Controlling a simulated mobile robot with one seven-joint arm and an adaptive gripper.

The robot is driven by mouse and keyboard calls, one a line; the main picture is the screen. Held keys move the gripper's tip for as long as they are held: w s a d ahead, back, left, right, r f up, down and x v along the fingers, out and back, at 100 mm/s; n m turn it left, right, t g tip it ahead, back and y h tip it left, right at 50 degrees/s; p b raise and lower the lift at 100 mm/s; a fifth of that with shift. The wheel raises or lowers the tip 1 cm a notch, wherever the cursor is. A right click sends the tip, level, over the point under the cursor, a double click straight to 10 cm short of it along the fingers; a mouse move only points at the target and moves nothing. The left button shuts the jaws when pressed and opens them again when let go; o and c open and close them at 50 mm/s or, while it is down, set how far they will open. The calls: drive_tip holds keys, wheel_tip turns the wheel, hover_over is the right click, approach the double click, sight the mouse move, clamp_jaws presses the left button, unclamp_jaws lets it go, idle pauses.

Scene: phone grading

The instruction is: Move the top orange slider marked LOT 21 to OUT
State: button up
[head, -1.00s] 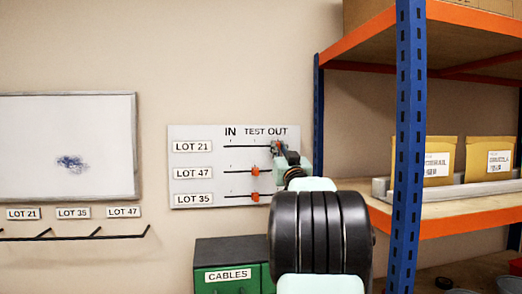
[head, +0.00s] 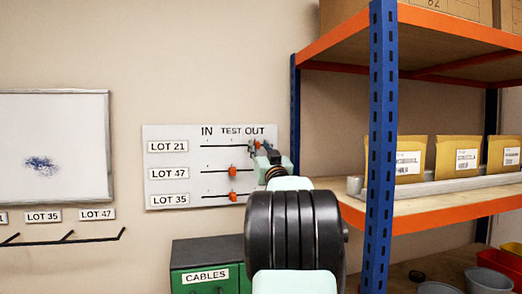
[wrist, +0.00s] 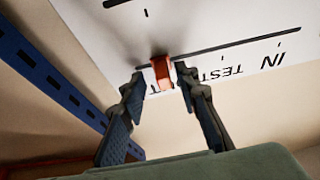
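The white board (head: 158,196) on the wall has three slots with orange sliders and the labels IN, TEST and OUT. The top orange slider (head: 256,146), in the LOT 21 row, stands below the word OUT. The same orange slider shows in the wrist view (wrist: 162,74), at the left end of its slot there. My gripper (head: 264,152) is at the right side of the board. In the wrist view my gripper (wrist: 160,76) is open, one finger each side of the slider, with gaps visible.
The LOT 47 slider (head: 232,171) and LOT 35 slider (head: 233,196) stand near the middle of their slots. A blue shelf post (head: 380,150) rises close to the right of my arm. A green CABLES cabinet (head: 190,283) stands below the board.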

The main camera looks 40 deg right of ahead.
drive_tip(key=v, duration=1.2)
drive_tip(key=shift+w, duration=0.1)
idle(0.4)
